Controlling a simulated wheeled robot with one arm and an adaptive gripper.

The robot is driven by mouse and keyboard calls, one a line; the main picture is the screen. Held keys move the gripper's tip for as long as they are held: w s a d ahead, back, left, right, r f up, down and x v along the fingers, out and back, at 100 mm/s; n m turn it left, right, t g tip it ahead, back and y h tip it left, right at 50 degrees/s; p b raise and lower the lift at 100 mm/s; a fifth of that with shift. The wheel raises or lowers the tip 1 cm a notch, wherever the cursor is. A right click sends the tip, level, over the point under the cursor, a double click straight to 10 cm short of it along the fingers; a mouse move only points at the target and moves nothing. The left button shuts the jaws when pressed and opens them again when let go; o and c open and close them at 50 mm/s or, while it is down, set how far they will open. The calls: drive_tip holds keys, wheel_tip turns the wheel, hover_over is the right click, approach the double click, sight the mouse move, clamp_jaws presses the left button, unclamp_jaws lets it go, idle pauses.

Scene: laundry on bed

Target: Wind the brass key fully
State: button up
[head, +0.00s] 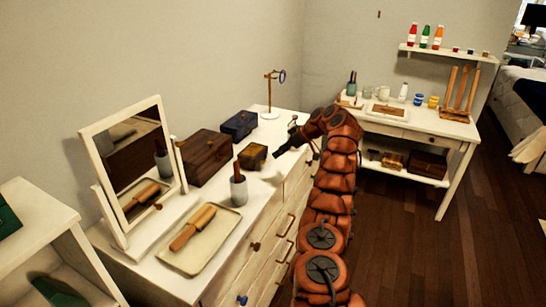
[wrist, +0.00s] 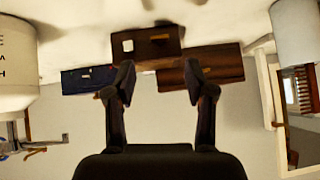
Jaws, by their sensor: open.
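No brass key can be made out for sure in either view. A small brown box (head: 252,157) stands on the white dresser; in the wrist view, which is upside down, a small brown box (wrist: 146,52) bears a pale square and a thin brownish-gold mark that may be the key. My gripper (head: 282,151) is over the dresser, just right of the small box in the head view. In the wrist view my gripper (wrist: 160,82) has its fingers wide apart, with nothing between them and the small box beyond the tips.
A large brown box (head: 204,158) and a blue box (head: 239,125) stand behind the small box. A grey cup (head: 238,191), a tray (head: 187,262) with a brush and a mirror (head: 128,160) are nearer. A ring stand (head: 269,95) is at the back. Floor (head: 400,255) at right is clear.

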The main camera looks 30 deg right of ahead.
drive_tip(key=v, duration=0.4)
drive_tip(key=shift+r, duration=0.15)
drive_tip(key=shift+c, duration=0.3)
